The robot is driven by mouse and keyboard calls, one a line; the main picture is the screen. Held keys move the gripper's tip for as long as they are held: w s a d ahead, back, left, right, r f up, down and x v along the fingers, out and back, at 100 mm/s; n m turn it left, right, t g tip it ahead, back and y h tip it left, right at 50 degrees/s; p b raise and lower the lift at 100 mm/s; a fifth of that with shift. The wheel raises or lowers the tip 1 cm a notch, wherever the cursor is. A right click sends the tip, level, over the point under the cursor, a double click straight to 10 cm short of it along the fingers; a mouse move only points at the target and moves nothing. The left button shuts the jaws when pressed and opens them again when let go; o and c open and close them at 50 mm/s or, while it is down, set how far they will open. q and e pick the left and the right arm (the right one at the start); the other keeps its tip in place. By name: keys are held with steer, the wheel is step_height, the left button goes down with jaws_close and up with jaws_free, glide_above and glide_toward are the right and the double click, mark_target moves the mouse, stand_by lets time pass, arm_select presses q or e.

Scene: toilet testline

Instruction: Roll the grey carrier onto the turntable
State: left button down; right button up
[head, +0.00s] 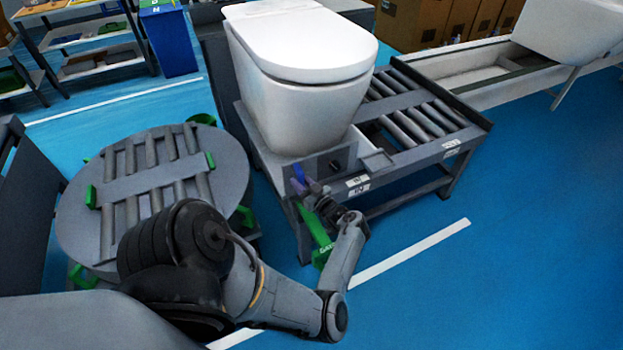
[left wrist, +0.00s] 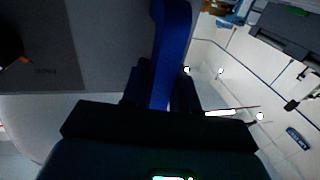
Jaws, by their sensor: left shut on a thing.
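The grey carrier (head: 330,163) sits at the left end of a roller bench (head: 462,133), with a white toilet (head: 300,105) upright on it. A blue handle (head: 299,173) is on the carrier's front face; it also shows in the left wrist view (left wrist: 171,40). My left gripper (head: 306,186) is shut on this handle, with its dark fingers on either side of it in the left wrist view (left wrist: 160,88). The round grey turntable (head: 78,222), with rollers on top, stands left of the bench, and no carrier is on it. My right gripper is not in view.
A green lever (head: 318,232) hangs at the bench's front, just below my left gripper. Green blocks (head: 91,196) sit around the turntable's rim. My left arm passes in front of the turntable. A blue bin (head: 170,42) and shelves stand behind. Blue floor is clear at right.

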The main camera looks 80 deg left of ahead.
arm_select(q)
steer(key=shift+w+f+t, duration=0.3)
steer(key=shift+w, duration=0.35)
steer(key=c, duration=1.1)
jaws_free()
steer(key=shift+w+a, duration=0.2)
steer(key=shift+w, duration=0.1)
steer(key=shift+c, duration=0.2)
steer(key=shift+o, duration=0.6)
steer(key=shift+w+a+r, duration=0.2)
steer(key=shift+w+a, duration=0.05)
steer(key=shift+w, duration=0.15)
steer(key=p+v, duration=0.1)
steer(key=v, duration=1)
steer(key=shift+s, duration=0.15)
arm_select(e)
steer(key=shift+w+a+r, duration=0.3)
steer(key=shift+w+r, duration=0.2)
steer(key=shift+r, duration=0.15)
